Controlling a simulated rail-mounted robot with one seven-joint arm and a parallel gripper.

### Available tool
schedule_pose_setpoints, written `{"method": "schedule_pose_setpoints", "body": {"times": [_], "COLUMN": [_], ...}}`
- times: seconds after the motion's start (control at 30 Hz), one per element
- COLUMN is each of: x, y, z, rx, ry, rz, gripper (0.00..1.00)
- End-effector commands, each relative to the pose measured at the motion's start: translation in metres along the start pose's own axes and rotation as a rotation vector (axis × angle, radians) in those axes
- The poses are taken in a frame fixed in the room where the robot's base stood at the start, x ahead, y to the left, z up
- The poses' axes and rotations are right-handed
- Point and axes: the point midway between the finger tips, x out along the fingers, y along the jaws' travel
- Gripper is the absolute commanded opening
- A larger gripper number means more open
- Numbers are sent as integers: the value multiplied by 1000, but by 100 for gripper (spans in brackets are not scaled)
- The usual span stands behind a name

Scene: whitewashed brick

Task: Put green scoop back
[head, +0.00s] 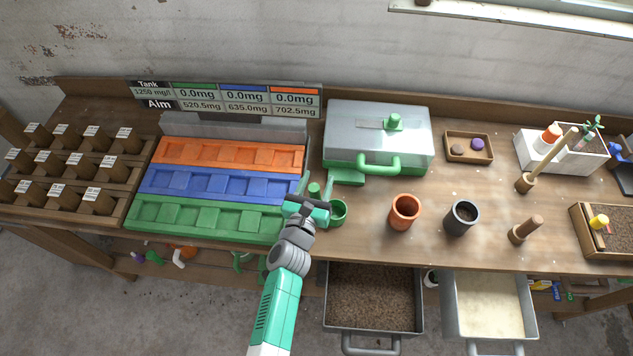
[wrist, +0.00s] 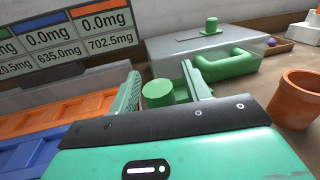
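A short green cylinder (wrist: 158,92), which could be the green scoop's handle, stands between my gripper's fingers. It also shows in the head view (head: 314,190), at the right end of the coloured trays. The rest of it is hidden by my gripper, so I cannot tell its full shape. My gripper (wrist: 160,72) is open, with a finger on each side of the cylinder and gaps visible. In the head view my gripper (head: 315,187) is over the bench's front part. A green cup (head: 339,212) stands just right of it, partly hidden.
Orange, blue and green trays (head: 207,214) lie left. A grey-lidded box (head: 350,125) with a green handle stands behind. An orange pot (head: 404,211) and dark pot (head: 461,217) stand right. Two open drawers (head: 420,300) jut out in front. Bare bench lies between pots and box.

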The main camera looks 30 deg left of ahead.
Motion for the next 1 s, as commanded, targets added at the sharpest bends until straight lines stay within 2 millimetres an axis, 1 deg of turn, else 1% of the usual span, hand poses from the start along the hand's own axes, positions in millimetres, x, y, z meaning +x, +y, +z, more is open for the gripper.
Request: {"method": "schedule_pose_setpoints", "body": {"times": [0.17, 0.27, 0.37, 0.5, 0.6, 0.7, 0.83, 1.0], "x": [0, 0, -21, -59, -83, -102, -116, -121], "y": [0, 0, 1, 0, 0, 0, 0, 0], "z": [0, 7, 7, 8, 7, 5, 4, 3], "rx": [0, -1, -2, -2, -4, -3, -2, 0], "ry": [0, 0, 2, 2, 1, 1, 0, 0], "rz": [0, 1, 4, 4, 4, 3, 2, 0], "gripper": [47, 47, 47, 47, 47, 47, 47, 47]}}
